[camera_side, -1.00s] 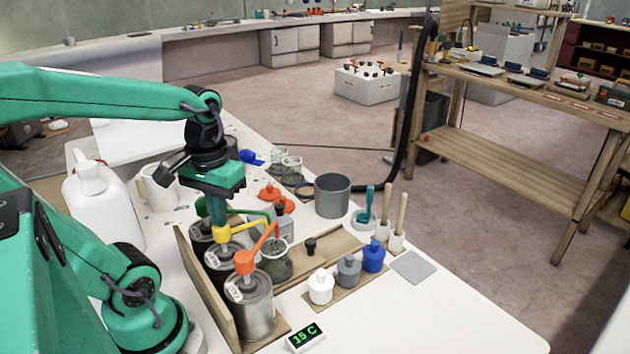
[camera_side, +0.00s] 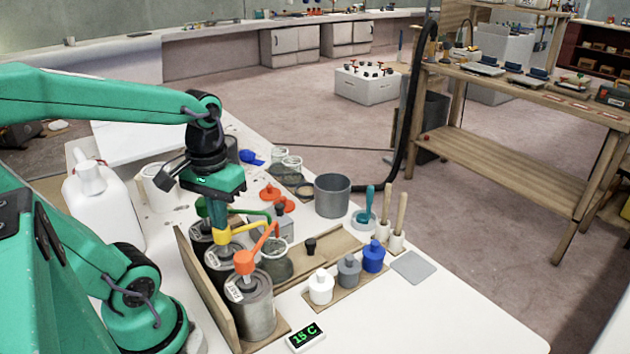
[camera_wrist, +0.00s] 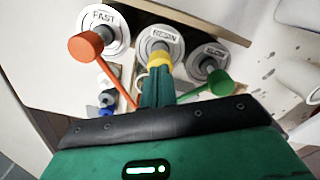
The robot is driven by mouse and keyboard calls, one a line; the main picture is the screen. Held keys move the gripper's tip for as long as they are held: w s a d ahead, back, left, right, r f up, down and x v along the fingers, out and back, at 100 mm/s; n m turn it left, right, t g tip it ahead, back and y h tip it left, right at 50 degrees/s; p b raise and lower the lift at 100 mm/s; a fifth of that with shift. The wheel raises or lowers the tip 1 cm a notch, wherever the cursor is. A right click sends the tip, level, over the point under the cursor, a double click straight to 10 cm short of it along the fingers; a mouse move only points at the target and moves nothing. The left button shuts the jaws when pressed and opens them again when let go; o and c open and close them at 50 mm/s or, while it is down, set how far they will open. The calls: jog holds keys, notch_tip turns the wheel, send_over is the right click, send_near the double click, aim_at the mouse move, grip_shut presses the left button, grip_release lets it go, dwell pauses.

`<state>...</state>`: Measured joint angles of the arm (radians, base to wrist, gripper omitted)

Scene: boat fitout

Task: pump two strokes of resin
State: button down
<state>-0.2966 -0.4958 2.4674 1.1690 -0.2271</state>
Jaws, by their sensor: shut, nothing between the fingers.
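The resin can (camera_side: 222,258) stands between two other pump cans; its label reads RESIN in the wrist view (camera_wrist: 163,36). Its yellow pump head (camera_side: 222,237) also shows in the wrist view (camera_wrist: 159,62). My gripper (camera_side: 218,220) is shut and empty, pointing down with its fingertips on top of the yellow head. In the wrist view my gripper (camera_wrist: 158,84) covers part of the head and its spout. A clear cup (camera_side: 277,262) stands beside the cans, by the ends of the spouts. I cannot tell what is in it.
The FAST can (camera_side: 253,308) with an orange pump (camera_side: 246,262) is nearest the camera; the SLOW can with a green pump (camera_wrist: 220,80) is on the other side. A wooden board (camera_side: 205,290) borders the cans. Small bottles (camera_side: 348,270) and a grey pot (camera_side: 332,196) stand to the right.

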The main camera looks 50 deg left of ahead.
jog(key=shift+f, duration=1.05)
dwell(0.6)
jog(key=shift+r, duration=0.1)
dwell(0.4)
jog(key=shift+r, duration=1.95)
